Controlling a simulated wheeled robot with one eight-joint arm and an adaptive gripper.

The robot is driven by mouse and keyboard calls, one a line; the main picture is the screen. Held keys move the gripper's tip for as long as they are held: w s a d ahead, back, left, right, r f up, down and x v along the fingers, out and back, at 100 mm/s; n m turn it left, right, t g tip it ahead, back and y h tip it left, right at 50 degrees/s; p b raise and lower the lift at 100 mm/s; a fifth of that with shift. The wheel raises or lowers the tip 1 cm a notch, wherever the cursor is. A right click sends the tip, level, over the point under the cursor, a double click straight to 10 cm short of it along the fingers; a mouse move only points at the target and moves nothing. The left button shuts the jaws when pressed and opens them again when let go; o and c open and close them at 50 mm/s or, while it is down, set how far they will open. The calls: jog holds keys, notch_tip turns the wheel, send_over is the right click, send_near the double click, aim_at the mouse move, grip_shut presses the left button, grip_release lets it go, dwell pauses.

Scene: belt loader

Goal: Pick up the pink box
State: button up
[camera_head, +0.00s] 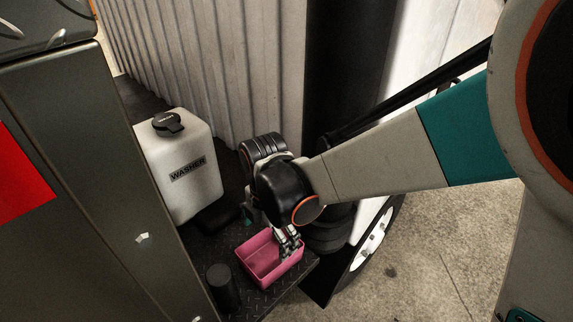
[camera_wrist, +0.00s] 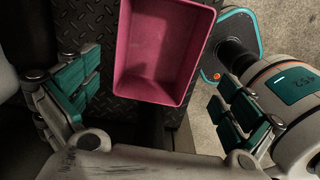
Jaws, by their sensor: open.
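The pink box (camera_head: 262,276) is an open-topped, rectangular, empty-looking tray on a dark diamond-plate ledge (camera_head: 240,238). In the wrist view the pink box (camera_wrist: 192,88) lies at the upper middle, its top edge cut off by the frame. My gripper (camera_head: 288,241) is at the box's upper right edge in the head view. In the wrist view my gripper (camera_wrist: 152,105) is open, with its teal-padded fingers spread wide on either side of the box. The fingers look apart from the box walls. Whether any finger touches the box is hard to tell.
A white washer tank (camera_head: 180,165) with a black cap stands on the ledge behind the box. A short black cylinder (camera_head: 221,287) stands just left of the box. A dark metal panel (camera_head: 90,190) rises at left. A wheel (camera_head: 370,245) and concrete floor (camera_head: 440,255) lie right.

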aim_at(271, 261)
jog(key=f+b, duration=0.2)
jog(key=f, duration=0.2)
jog(key=f+b, duration=0.3)
jog(key=f, duration=0.2)
jog(key=shift+w+a+f, duration=0.1)
jog(key=shift+w, duration=0.1)
jog(key=c, duration=0.9)
